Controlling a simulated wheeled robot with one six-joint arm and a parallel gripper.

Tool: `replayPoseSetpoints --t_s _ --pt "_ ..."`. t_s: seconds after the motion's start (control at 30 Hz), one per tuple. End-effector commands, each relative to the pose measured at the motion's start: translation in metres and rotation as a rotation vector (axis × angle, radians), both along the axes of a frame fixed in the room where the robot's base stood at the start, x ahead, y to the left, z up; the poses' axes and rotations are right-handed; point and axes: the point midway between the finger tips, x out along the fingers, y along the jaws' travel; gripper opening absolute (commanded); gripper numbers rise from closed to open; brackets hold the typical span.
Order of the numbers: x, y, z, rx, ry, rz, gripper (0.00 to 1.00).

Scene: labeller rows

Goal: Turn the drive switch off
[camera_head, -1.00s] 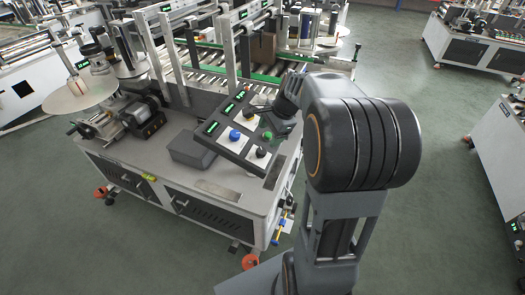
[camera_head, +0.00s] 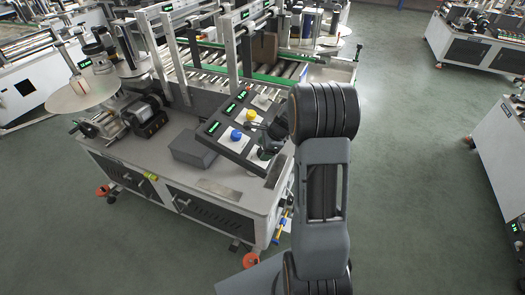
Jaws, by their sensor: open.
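The sloped control panel (camera_head: 209,127) sits on the front right of the labeller machine. It carries small green displays, a blue knob (camera_head: 236,134) and a yellow knob (camera_head: 250,115) on white plates. Labels are too small to read, so I cannot tell which control is the drive switch. My gripper (camera_head: 263,138) is open, low over the right part of the panel, right of the blue knob. My gripper and arm hide most of the panel's lower right controls. I cannot tell whether the gripper touches one.
A grey box (camera_head: 193,149) stands left of the panel on the machine top. A motor unit (camera_head: 143,117) and label reel (camera_head: 83,92) are further left. A roller conveyor with posts and a brown carton (camera_head: 264,46) lies behind. Open floor is on the right.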

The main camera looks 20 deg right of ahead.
Motion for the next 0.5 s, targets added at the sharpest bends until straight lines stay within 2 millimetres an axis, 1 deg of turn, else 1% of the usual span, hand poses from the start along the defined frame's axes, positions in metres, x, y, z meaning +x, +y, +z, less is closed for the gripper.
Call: replayPoseSetpoints --t_s 0.1,0.2,0.5 --pt "0.003 0.003 -0.009 0.0 0.001 0.002 0.69" --pt "0.004 0.005 -0.014 -0.001 0.0 0.001 0.69" --pt "0.005 0.005 -0.016 -0.001 -0.001 0.0 0.69"
